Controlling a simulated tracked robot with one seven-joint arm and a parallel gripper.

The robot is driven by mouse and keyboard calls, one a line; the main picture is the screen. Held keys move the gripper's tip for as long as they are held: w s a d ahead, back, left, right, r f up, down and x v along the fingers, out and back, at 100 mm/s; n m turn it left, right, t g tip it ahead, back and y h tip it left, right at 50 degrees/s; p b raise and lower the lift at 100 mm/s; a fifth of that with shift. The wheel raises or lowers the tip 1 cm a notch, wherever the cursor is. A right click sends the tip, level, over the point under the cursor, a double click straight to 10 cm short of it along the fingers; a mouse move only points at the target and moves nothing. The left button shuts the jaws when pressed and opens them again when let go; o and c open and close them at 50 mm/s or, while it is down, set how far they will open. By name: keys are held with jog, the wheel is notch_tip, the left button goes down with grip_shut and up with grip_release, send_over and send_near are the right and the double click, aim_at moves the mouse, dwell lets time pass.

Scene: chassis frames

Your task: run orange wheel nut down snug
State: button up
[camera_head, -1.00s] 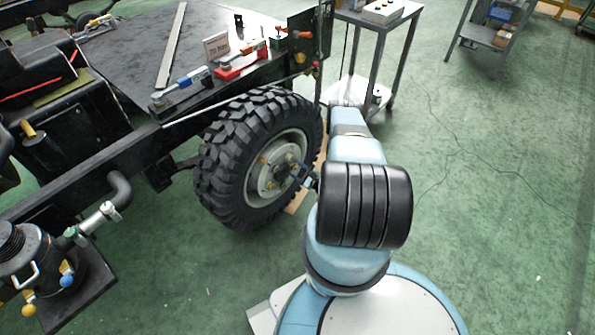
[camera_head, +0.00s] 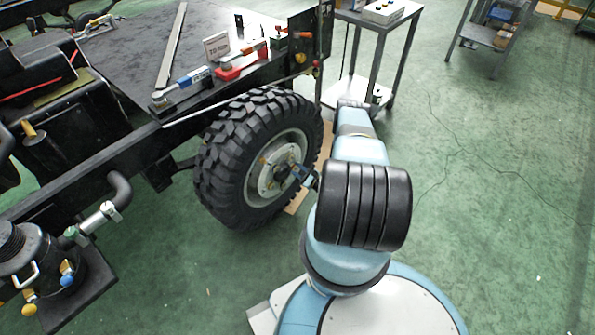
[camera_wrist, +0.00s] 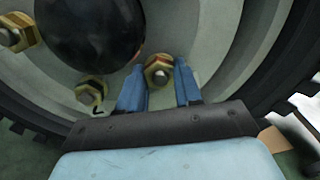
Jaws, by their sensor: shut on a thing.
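The truck wheel (camera_head: 225,170) stands upright with a pale grey hub (camera_head: 262,180). In the wrist view an orange-brass hex wheel nut (camera_wrist: 158,72), with a grey stud end in its middle, sits close beside the round black hub cap (camera_wrist: 88,30). My gripper (camera_wrist: 160,78) has its two blue fingers on either side of this nut and is shut on it. In the head view my gripper (camera_head: 300,174) reaches the hub from the right, and the held nut cannot be made out there. The nut's seating against the rim is hidden.
Two other brass-coloured nuts (camera_wrist: 15,32) (camera_wrist: 90,90) sit on the rim near the hub cap. The black tyre surrounds the rim. A flat black deck with clamps (camera_head: 240,65) is above the wheel. A grey metal cart (camera_head: 385,25) stands behind. Green floor is free at right.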

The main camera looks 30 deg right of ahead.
jog(key=shift+m, duration=2.3)
jog(key=o, duration=1)
jog(key=shift+o, duration=0.2)
